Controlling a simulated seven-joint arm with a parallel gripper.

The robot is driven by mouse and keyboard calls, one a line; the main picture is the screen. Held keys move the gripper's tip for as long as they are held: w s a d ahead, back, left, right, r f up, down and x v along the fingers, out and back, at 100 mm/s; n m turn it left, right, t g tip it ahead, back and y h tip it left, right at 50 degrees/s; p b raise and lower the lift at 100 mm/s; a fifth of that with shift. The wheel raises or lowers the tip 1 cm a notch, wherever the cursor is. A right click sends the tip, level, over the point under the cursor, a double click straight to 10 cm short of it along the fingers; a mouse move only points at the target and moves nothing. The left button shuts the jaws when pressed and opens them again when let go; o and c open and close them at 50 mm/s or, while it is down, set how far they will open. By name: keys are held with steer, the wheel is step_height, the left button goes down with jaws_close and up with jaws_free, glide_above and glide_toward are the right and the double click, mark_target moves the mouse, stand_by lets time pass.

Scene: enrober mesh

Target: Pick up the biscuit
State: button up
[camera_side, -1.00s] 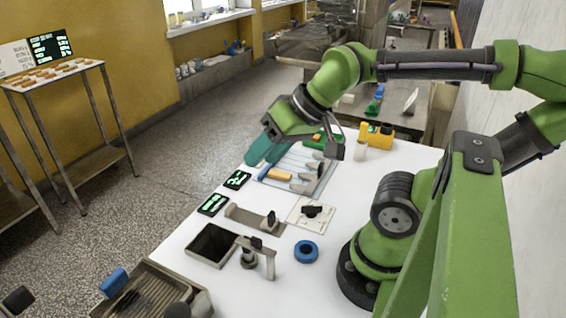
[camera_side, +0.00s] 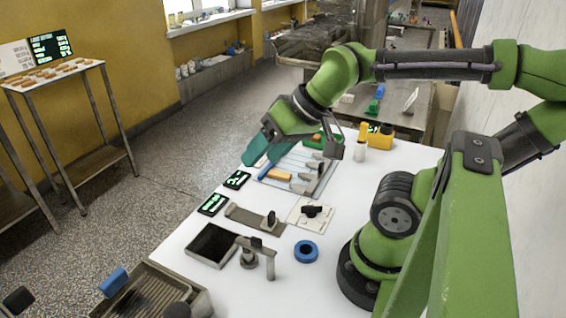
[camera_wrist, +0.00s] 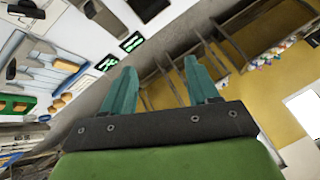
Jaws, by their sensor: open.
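My gripper (camera_side: 257,151) is open, its teal fingers pointing out beyond the far left edge of the white table. In the wrist view the two fingers of my gripper (camera_wrist: 160,68) stand well apart with nothing between them. A green tray (camera_wrist: 13,104) lies at the left of the wrist view, with small tan pieces (camera_wrist: 57,103) at it that may be biscuits. The green tray (camera_side: 318,138) is partly hidden behind my wrist in the side view. Several tan pieces (camera_side: 50,74) also lie on a tall stand at the far left. I cannot tell which piece is the biscuit.
Two dark displays (camera_side: 237,180), a black-bottomed basin (camera_side: 212,243), a blue ring (camera_side: 306,251) and a yellow device (camera_side: 381,133) stand on the table.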

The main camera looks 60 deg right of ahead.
steer(key=w+d+f+m+g+h, duration=0.1)
steer(key=w+d+f+g, duration=0.1)
steer(key=w+d, duration=0.3)
steer(key=w+d+f+g+h, duration=0.1)
steer(key=w+d+f+g, duration=0.1)
steer(key=d, duration=0.5)
steer(key=n+g, duration=0.3)
glide_above(278, 173)
step_height(278, 173, down, 4)
steer(key=n, duration=0.3)
step_height(278, 173, down, 16)
steer(key=shift+r, duration=0.15)
steer(key=c, duration=0.9)
